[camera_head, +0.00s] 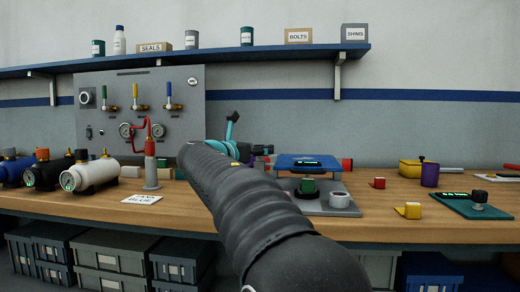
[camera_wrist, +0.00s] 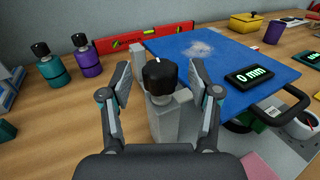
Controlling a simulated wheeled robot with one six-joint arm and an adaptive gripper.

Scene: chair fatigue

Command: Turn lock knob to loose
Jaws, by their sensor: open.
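A black knob (camera_wrist: 160,74) with a small white mark on its top sits on a grey post (camera_wrist: 170,122) beside the blue plate; it looks like the lock knob. My gripper (camera_wrist: 160,77) is open, with one finger on each side of the knob. Gaps show between the fingers and the knob, so I see no grip on it. The blue plate (camera_wrist: 205,52) carries a display reading "0 mm" (camera_wrist: 249,77). The plate also shows in the head view (camera_head: 295,160), where my arm hides the knob and most of my gripper.
Two black-capped bottles, teal (camera_wrist: 52,70) and purple (camera_wrist: 87,60), stand left of the post. A red level (camera_wrist: 130,38) lies behind. A black handle (camera_wrist: 297,105) juts out at the plate's right.

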